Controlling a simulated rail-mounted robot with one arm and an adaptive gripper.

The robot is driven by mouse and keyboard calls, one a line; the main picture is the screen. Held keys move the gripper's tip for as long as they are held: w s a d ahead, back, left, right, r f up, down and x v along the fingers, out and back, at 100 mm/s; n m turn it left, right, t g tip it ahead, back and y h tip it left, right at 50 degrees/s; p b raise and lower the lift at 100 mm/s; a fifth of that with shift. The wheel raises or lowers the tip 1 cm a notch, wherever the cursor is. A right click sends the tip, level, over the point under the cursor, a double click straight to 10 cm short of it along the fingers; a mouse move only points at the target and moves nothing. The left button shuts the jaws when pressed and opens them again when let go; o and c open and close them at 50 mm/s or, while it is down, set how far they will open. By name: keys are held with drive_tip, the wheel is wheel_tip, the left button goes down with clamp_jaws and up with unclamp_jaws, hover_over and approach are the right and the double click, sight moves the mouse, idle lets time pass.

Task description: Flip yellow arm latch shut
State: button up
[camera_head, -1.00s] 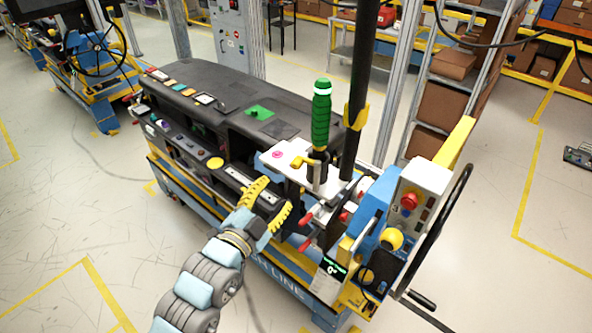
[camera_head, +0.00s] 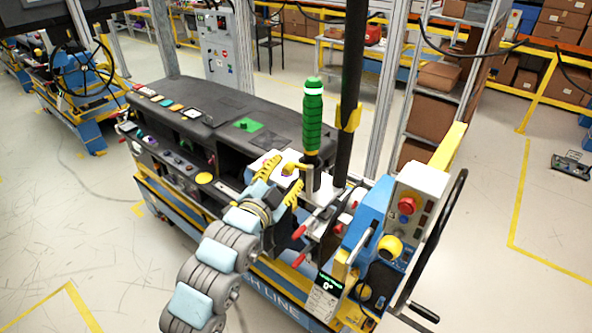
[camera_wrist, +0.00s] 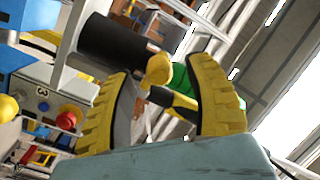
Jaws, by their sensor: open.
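The yellow arm latch (camera_head: 294,169) sits on a white plate beside the base of an upright green handle (camera_head: 313,122). My gripper (camera_head: 281,178) has its two yellow ribbed fingers apart, just left of the latch and close to it. In the wrist view the fingers (camera_wrist: 161,70) are spread, with a yellow rounded latch end (camera_wrist: 158,71) showing between them. Nothing is gripped. I cannot tell whether a finger touches the latch. The green handle (camera_wrist: 183,78) shows partly behind the latch.
A black post (camera_head: 352,70) with a yellow collar (camera_head: 349,117) stands right of the green handle. A control box with a red button (camera_head: 407,205) and a black wheel stand at the right. Red-tipped levers (camera_head: 299,232) sit below the plate. The dark dashboard (camera_head: 215,105) stretches left.

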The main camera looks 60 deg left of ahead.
drive_tip(key=shift+x, duration=1.05)
drive_tip(key=shift+s, duration=0.1)
clamp_jaws()
